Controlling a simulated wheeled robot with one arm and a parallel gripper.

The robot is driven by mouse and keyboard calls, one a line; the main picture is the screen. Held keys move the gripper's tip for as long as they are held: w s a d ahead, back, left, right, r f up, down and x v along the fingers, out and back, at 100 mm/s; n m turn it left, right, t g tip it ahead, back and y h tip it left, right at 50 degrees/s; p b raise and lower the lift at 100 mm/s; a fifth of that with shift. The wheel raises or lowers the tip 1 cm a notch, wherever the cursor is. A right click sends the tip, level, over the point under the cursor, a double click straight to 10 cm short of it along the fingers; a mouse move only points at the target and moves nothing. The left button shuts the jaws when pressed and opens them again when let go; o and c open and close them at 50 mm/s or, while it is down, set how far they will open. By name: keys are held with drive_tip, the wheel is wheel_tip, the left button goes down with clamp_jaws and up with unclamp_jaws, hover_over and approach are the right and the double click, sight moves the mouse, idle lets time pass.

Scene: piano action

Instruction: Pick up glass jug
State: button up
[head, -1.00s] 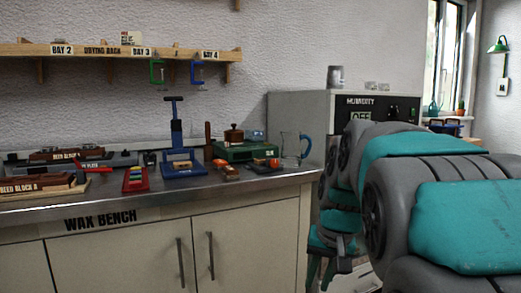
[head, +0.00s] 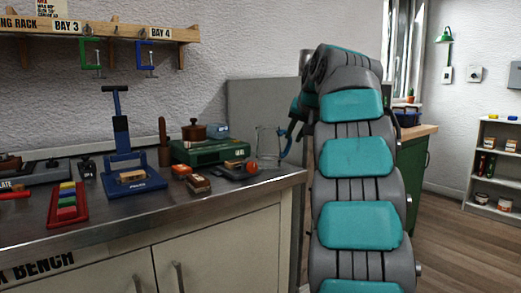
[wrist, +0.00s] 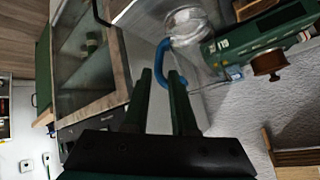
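The glass jug (head: 267,143) stands at the right end of the bench top, clear glass with a blue handle on its right side. It also shows in the wrist view, where its glass body (wrist: 187,22) is at the top and its blue handle (wrist: 161,57) curves down toward my fingers. My gripper (wrist: 160,74) is open and empty, with its two dark green fingers apart and the handle just beyond the tips. I cannot tell whether the handle is between the tips. In the head view my arm hides the fingers.
A blue press (head: 130,177) and red tray (head: 67,206) are farther left. Floor is clear at right.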

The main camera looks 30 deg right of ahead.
sight(290, 143)
drive_tip(key=shift+d+p+x, duration=0.2)
drive_tip(key=shift+p+x, duration=0.15)
drive_tip(key=shift+x, duration=3.45)
drive_tip(key=shift+r, duration=0.1)
clamp_jaws()
